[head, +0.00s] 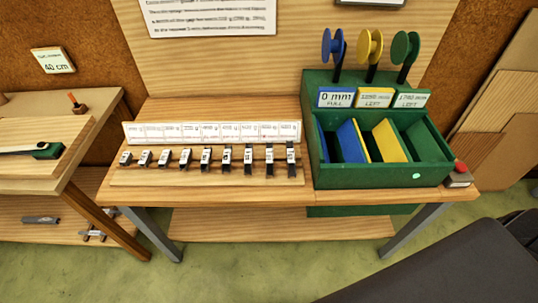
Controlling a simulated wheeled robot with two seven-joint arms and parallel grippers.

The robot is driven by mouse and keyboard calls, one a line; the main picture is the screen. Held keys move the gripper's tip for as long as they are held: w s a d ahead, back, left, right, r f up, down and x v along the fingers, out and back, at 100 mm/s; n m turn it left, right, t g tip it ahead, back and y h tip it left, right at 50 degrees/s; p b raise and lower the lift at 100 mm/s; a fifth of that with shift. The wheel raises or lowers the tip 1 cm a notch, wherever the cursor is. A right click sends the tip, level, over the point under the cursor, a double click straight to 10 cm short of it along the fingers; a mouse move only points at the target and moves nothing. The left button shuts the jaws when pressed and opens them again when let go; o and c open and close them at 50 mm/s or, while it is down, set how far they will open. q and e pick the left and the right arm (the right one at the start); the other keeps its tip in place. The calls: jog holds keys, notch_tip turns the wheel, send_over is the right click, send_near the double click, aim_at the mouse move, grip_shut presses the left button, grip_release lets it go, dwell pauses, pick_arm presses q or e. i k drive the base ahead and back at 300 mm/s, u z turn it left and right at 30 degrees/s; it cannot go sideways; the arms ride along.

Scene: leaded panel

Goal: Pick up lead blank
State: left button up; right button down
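Several dark strips with white tags stand in a row on a wooden rack (215,176) on the bench. They get taller from left to right, from the leftmost strip (125,158) to the rightmost strip (291,160). They look like lead blanks, but their tags are too small to read. A white strip of printed labels (212,133) stands behind them. Neither of my grippers is in view.
A green box (385,177) with blue and yellow dividers and three coloured discs stands right of the rack. A red button (460,167) sits at the bench's right end. A side table (60,140) stands left. A dark grey shape (450,265) fills the lower right.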

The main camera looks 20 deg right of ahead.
aim_at(291, 160)
jog(key=u, duration=1.85)
jog(key=k, duration=1.75)
jog(key=z, duration=2.55)
